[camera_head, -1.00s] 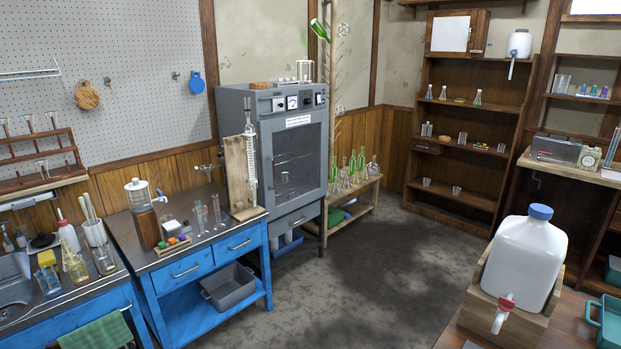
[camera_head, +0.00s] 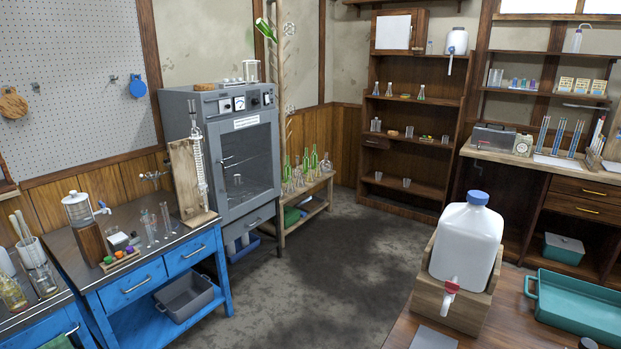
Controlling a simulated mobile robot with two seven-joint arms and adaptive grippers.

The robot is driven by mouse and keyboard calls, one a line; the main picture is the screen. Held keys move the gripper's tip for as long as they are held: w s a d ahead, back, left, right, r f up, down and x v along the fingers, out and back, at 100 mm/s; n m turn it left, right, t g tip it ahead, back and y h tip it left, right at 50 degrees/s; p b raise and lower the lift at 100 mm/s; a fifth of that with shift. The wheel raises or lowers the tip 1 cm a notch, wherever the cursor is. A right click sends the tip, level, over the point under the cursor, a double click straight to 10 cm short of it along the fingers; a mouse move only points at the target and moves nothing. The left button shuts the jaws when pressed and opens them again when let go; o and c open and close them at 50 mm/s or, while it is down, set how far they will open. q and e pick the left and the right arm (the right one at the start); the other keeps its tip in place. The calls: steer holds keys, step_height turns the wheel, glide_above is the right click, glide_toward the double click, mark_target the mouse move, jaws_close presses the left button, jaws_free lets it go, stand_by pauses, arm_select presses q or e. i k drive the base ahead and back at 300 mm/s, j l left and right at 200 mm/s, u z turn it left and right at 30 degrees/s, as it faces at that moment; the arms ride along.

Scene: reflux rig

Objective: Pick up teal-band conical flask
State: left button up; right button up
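Several small conical flasks stand upright on an upper shelf of the brown bookcase at the back. One flask (camera_head: 421,92) at the right of that shelf looks greenish, and another flask (camera_head: 389,90) stands further left. They are too small to tell which, if any, has a teal band. More glass flasks (camera_head: 299,176) stand on the low wooden bench right of the oven. Neither of my grippers is in view.
A white carboy (camera_head: 466,240) on a wooden stand and a teal tray (camera_head: 578,303) are on the near right table. A blue bench (camera_head: 130,283) with glassware is at left, beside a grey oven (camera_head: 240,160). The middle floor (camera_head: 300,285) is clear.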

mark_target(317, 173)
steer(key=u, duration=2.2)
steer(key=z, duration=2.25)
steer(key=i+j+u, duration=0.15)
steer(key=i+j, duration=0.3)
steer(key=j, duration=0.2)
steer(key=i+j+u, duration=0.2)
steer(key=i+j, duration=0.3)
steer(key=j, duration=0.05)
